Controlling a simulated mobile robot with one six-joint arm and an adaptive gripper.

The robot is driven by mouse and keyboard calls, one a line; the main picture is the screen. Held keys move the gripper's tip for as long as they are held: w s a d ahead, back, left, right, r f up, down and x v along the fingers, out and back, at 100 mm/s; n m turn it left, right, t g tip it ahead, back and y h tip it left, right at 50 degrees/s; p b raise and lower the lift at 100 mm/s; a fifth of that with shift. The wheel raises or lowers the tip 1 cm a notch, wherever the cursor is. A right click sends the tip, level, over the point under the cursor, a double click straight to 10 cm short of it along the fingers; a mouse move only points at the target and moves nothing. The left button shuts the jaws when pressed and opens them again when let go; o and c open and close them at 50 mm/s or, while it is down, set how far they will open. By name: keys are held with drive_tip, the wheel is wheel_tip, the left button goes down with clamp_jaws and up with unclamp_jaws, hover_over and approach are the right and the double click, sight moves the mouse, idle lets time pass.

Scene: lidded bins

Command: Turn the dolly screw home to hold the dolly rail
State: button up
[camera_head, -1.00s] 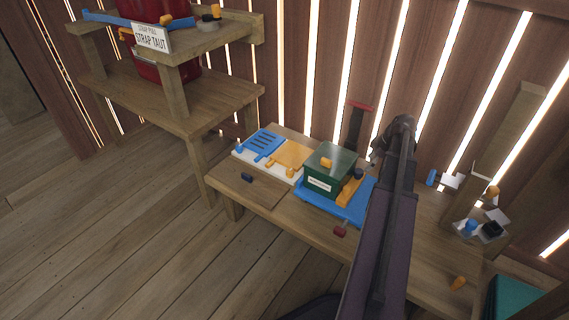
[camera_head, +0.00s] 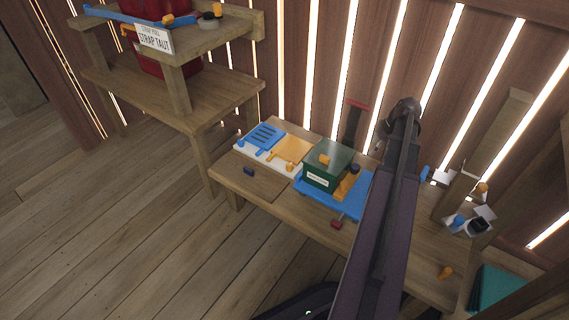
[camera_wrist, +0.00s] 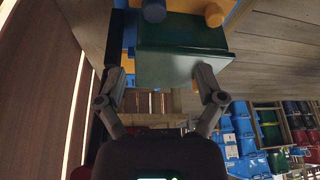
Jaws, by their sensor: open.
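A green lidded bin (camera_head: 328,166) stands on a blue dolly (camera_head: 325,206) on the low bench. An orange bar, which looks like the dolly rail (camera_head: 346,186), lies along the bin's right side. A dark knob (camera_head: 354,168), which may be the dolly screw, shows at the bar's upper end. In the wrist view, my gripper (camera_wrist: 160,80) has its fingers spread and empty, near the green bin (camera_wrist: 182,66). In the head view my arm hides the gripper.
Blue (camera_head: 264,138) and orange (camera_head: 291,151) panels lie left of the bin. A red-ended handle (camera_head: 337,223) sticks out at the dolly's front. Small parts on brackets (camera_head: 480,213) stand right of my arm. A shelf with a red container (camera_head: 165,62) stands at the left.

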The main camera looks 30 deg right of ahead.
sight(325, 158)
drive_tip(key=w+a, duration=0.2)
drive_tip(key=a, duration=0.3)
drive_tip(key=w+a+m+g, duration=0.1)
drive_tip(key=w+a, duration=0.1)
drive_tip(key=a, duration=0.3)
drive_tip(key=w+a+f+m, duration=0.1)
drive_tip(key=a, duration=0.4)
drive_tip(key=shift+w+g, duration=0.3)
drive_tip(key=shift+w, duration=0.1)
drive_tip(key=w+a+m+g+h, duration=0.1)
drive_tip(key=a+m, duration=0.1)
drive_tip(key=a, duration=1.4)
drive_tip(key=shift+w+f+m, duration=0.2)
drive_tip(key=shift+f+m, duration=0.15)
drive_tip(key=shift+m, duration=0.05)
drive_tip(key=s+a+m+h, duration=0.2)
drive_tip(key=s+a+m, duration=0.15)
drive_tip(key=a, duration=1.25)
wheel_tip(325, 158, up, 38)
drive_tip(key=p, duration=3.7)
drive_tip(key=shift+s+f+g, duration=0.15)
drive_tip(key=shift+g, duration=0.15)
drive_tip(key=shift+f+n, duration=0.1)
drive_tip(key=shift+n, duration=0.15)
